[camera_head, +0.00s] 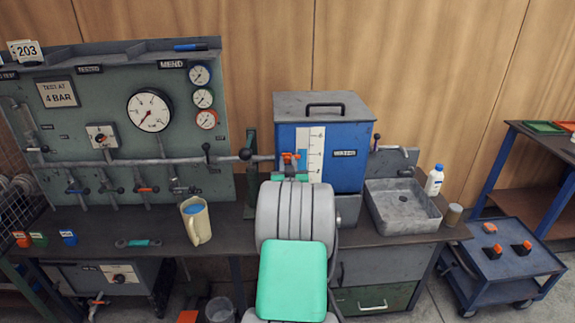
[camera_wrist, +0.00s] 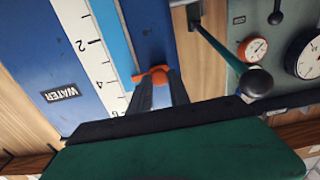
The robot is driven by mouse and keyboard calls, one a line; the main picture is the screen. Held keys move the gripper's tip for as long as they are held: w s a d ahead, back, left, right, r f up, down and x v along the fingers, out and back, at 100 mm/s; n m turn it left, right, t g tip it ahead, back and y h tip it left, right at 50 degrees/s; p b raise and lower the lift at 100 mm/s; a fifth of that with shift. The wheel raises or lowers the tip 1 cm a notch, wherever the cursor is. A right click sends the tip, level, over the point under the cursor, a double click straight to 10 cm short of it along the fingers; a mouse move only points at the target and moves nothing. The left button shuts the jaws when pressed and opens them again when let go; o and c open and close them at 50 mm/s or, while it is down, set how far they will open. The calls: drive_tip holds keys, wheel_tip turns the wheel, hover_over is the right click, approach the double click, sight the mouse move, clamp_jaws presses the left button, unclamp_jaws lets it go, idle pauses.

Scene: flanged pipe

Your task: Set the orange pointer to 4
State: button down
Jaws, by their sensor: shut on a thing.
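The blue water tank (camera_head: 350,150) has a white upright scale (camera_head: 313,155) on its front. The orange pointer (camera_head: 289,158) sits at the scale's left edge in the head view, low to middle along it. In the wrist view, which is upside down, my gripper (camera_wrist: 160,88) is shut on the pointer's round orange knob (camera_wrist: 158,75). The pointer's tip lies beside a blue strip (camera_wrist: 113,45) along the white scale (camera_wrist: 92,50). The 2 is readable and a 6 shows near the fingers. The tip is between them, around the 4; its exact reading I cannot tell.
A pipe with a black-knobbed lever (camera_head: 245,154) runs just left of the tank. A gauge panel (camera_head: 75,120) stands at left, a beige jug (camera_head: 196,220) on the bench before it.

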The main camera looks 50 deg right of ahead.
drive_tip(key=c, duration=1.2)
unclamp_jaws()
drive_tip(key=shift+c, duration=0.2)
drive_tip(key=b+v, duration=0.1)
drive_tip(key=v, duration=0.6)
drive_tip(key=shift+s+a, duration=0.25)
drive_tip(key=shift+s, duration=0.05)
